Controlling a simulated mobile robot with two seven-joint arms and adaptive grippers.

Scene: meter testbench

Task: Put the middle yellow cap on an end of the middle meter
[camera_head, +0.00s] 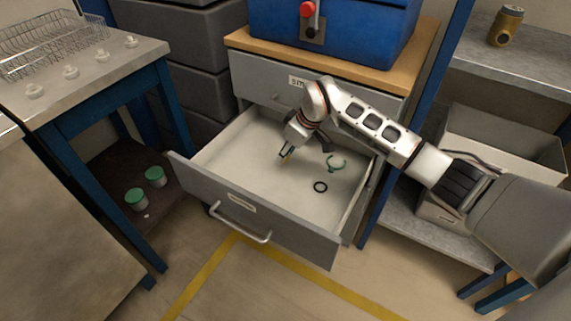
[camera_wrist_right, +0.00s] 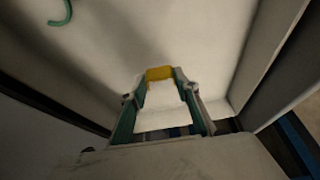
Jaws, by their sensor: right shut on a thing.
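My right gripper (camera_head: 287,154) reaches down into an open grey drawer (camera_head: 255,222). In the wrist view, my right gripper (camera_wrist_right: 160,88) is shut on a yellow cap (camera_wrist_right: 160,73), which shows between the fingertips above the drawer floor. In the head view only a small speck of yellow shows at the fingertips. A brass-coloured body (camera_head: 507,26), which looks like a meter, stands on the upper right shelf. No other meter is clear, so I cannot tell whether it is the middle one. My left gripper is not in view.
A green open ring (camera_head: 337,162) and a black ring (camera_head: 320,187) lie on the drawer floor. Drawer walls surround my right gripper. A blue box (camera_head: 340,30) stands above. The left table (camera_head: 95,60) holds a wire rack and several small white pieces. Two green-topped jars (camera_head: 136,199) stand below.

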